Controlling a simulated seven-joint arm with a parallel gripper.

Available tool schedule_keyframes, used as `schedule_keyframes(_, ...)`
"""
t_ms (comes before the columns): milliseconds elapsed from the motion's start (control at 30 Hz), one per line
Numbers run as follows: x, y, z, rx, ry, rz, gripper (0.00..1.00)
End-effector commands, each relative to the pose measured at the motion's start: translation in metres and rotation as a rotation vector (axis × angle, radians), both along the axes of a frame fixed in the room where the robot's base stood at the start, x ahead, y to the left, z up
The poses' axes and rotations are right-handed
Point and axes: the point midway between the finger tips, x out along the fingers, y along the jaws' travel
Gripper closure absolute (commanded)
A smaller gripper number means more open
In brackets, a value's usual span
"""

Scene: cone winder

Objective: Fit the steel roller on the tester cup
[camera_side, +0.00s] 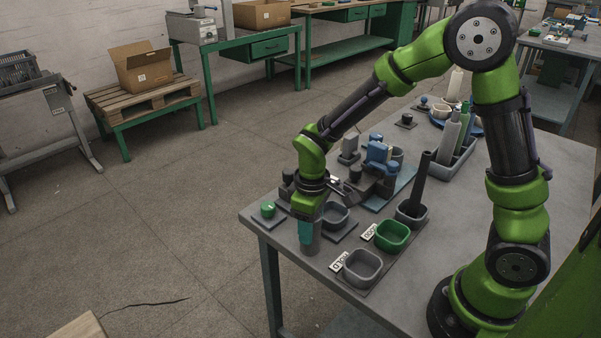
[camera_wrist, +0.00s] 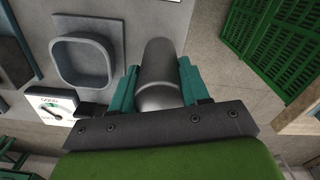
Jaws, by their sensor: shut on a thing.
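My gripper (camera_side: 306,232) is shut on the steel roller (camera_side: 312,242), a plain grey cylinder. In the wrist view the roller (camera_wrist: 158,68) sits between the teal fingers (camera_wrist: 160,88), its far end pointing away from my palm. In the side view it hangs about upright by the table's left front edge. The tester cup, as I take it, is the grey rounded cup (camera_side: 336,216) on a dark plate, just right of my gripper. It shows left of the roller in the wrist view (camera_wrist: 86,62) and looks empty. The roller is beside the cup, apart from it.
A green bin (camera_side: 392,236) and a grey bin (camera_side: 362,268), both labelled, stand right of my gripper. A green domed part (camera_side: 268,209) sits on a small plate to the left. A dark upright rod (camera_side: 422,180) and a bottle tray (camera_side: 458,165) stand farther right.

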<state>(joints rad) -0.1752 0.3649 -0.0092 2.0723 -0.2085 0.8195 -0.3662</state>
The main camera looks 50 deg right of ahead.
Motion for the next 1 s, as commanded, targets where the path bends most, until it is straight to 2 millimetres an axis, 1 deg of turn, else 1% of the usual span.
schedule_keyframes(133,0.001,0.0,0.016,0.001,-0.006,0.001,0.97)
schedule_keyframes(400,0.002,0.0,0.07,0.001,-0.008,0.0,0.97)
schedule_keyframes(533,0.002,-0.002,0.089,0.001,-0.005,-0.007,0.97)
schedule_keyframes(567,0.002,-0.006,0.092,-0.001,-0.003,-0.016,0.97)
schedule_keyframes(667,0.005,-0.027,0.097,-0.001,0.001,-0.069,0.97)
schedule_keyframes(800,0.009,-0.069,0.096,-0.001,0.006,-0.108,0.97)
schedule_keyframes(900,0.011,-0.092,0.096,-0.001,0.006,-0.086,0.97)
schedule_keyframes(933,0.011,-0.095,0.095,-0.001,0.005,-0.071,0.97)
schedule_keyframes(1000,0.012,-0.096,0.094,-0.001,0.004,-0.028,0.97)
